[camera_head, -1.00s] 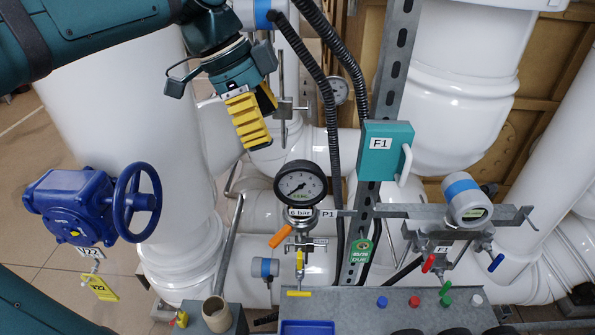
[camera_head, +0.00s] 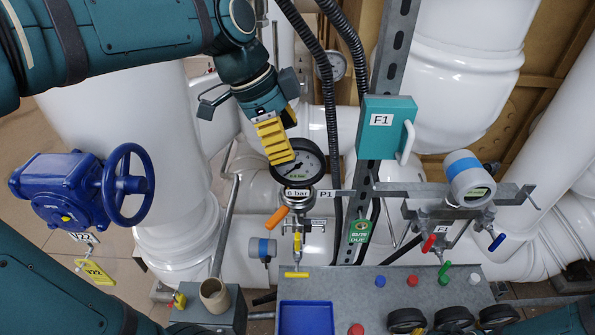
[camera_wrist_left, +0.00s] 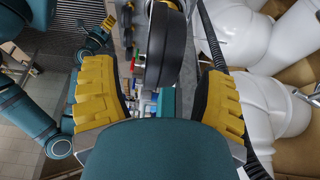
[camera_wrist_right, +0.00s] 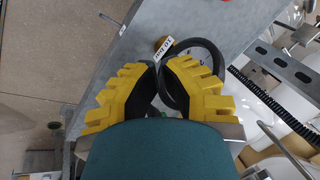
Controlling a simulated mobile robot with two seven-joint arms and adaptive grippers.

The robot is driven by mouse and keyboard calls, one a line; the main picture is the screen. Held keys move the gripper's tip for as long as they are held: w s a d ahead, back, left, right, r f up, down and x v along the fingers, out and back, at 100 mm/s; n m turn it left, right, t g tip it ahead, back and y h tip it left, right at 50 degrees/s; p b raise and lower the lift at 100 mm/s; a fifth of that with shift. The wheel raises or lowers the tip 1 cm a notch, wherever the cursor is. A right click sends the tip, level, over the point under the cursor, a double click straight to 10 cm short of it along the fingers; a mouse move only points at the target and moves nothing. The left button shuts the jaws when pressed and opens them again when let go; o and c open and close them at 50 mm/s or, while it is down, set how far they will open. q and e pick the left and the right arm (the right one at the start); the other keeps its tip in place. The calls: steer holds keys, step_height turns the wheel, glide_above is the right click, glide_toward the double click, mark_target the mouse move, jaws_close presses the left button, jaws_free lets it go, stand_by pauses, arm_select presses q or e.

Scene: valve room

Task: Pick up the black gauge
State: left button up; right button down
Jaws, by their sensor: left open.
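The black gauge (camera_head: 312,163) has a black rim, a white dial and a "6 bar" tag. It stands on a fitting above the bench in the head view. My left gripper (camera_head: 283,152) has yellow fingers and overlaps the gauge's upper left side there, hiding part of its dial. In the left wrist view the gauge (camera_wrist_left: 165,45) shows edge-on between the open fingers, with space on both sides. My right gripper (camera_wrist_right: 152,75) has its fingertips close together beside a black ring (camera_wrist_right: 213,58) with a "10 bar" tag. I cannot tell whether it grips the ring.
A blue handwheel valve (camera_head: 75,190) stands at left. A teal F1 box (camera_head: 385,128) is mounted on a metal upright right of the gauge. Black hoses (camera_head: 330,110) run behind it. Below, a grey bench holds a blue tray (camera_head: 306,303), coloured caps and several black gauges (camera_head: 453,318).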

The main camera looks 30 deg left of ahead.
mark_target(298, 155)
arm_select(q)
steer(key=x, duration=0.4)
steer(key=shift+w+d+f, duration=0.15)
steer(key=shift+w+f, duration=0.05)
steer(key=shift+w, duration=0.05)
steer(key=c, duration=1.1)
